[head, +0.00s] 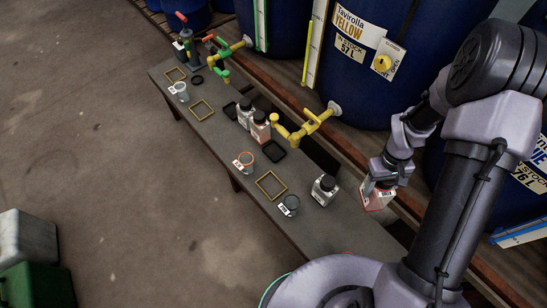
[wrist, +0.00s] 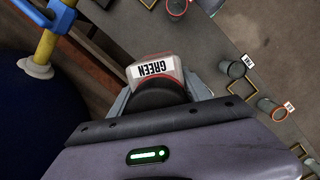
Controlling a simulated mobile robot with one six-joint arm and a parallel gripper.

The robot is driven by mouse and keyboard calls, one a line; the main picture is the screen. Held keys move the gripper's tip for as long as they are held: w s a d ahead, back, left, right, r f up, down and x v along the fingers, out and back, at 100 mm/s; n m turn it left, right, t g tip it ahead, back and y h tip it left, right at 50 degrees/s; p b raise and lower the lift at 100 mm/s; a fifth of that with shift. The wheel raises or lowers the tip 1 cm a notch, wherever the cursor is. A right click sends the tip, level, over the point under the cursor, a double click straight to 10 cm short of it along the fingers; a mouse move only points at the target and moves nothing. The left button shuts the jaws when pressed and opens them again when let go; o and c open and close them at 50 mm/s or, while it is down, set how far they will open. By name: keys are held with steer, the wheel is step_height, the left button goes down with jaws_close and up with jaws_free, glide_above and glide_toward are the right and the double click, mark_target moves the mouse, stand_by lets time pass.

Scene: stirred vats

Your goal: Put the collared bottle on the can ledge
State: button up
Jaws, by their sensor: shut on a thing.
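My gripper (head: 382,177) is shut on a clear bottle with reddish edges (head: 377,197), held in the air off the right side of the long grey bench (head: 225,150). In the wrist view, this bottle (wrist: 158,68) carries a white label reading GREEN, and its dark top sits between my fingers (wrist: 163,95). A pale bottle (head: 244,116) and a reddish bottle (head: 261,131) stand farther along. I cannot tell which part is the can ledge.
Small cups stand on the bench: a grey one (head: 289,205), a red-rimmed one (head: 244,161) and a pale one (head: 181,92). Yellow square frames (head: 271,185) and black trays (head: 274,151) lie between. A yellow tap (head: 303,127) juts over the bench from a blue vat (head: 355,95).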

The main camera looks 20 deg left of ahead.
steer(key=s+d+f+n+b, duration=0.2)
steer(key=f+n+b, duration=0.1)
steer(key=f, duration=0.9)
steer(key=s+d+f+n+b, duration=0.1)
steer(key=f+n+b, duration=0.3)
steer(key=f, duration=0.9)
steer(key=shift+s+d+t+b, duration=0.3)
steer(key=shift+s+d+b, duration=0.1)
steer(key=shift+b, duration=0.05)
steer(key=shift+f, duration=0.15)
steer(key=shift+f, duration=0.15)
steer(key=o, duration=1.4)
